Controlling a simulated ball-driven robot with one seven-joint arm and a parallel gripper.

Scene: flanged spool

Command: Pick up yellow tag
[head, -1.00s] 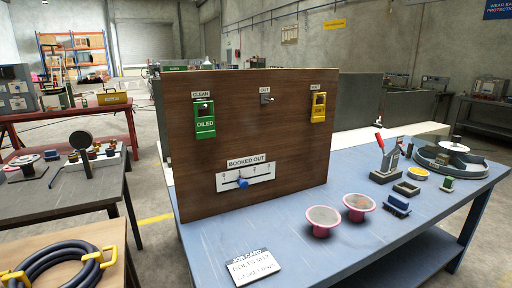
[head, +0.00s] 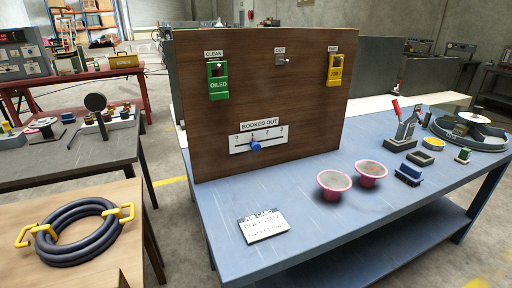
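The yellow tag (head: 335,70) hangs on the right side of the upright brown wooden board (head: 290,110), below a small white label. It has a dark opening near its top, and its lettering is too small to read. The green tag (head: 218,82), marked OILED, hangs at the board's left under the label CLEAN. An empty-looking hook (head: 282,60) sits between them under another label. My gripper is not in view.
The board stands on a blue table (head: 215,217) with a BOOKED OUT slider (head: 256,143) low on it. Two pink-rimmed bowls (head: 334,184) (head: 371,173), a job card (head: 263,226) and a red-handled tool (head: 402,125) are on the table. A coiled hose (head: 78,232) lies on a wooden table at left.

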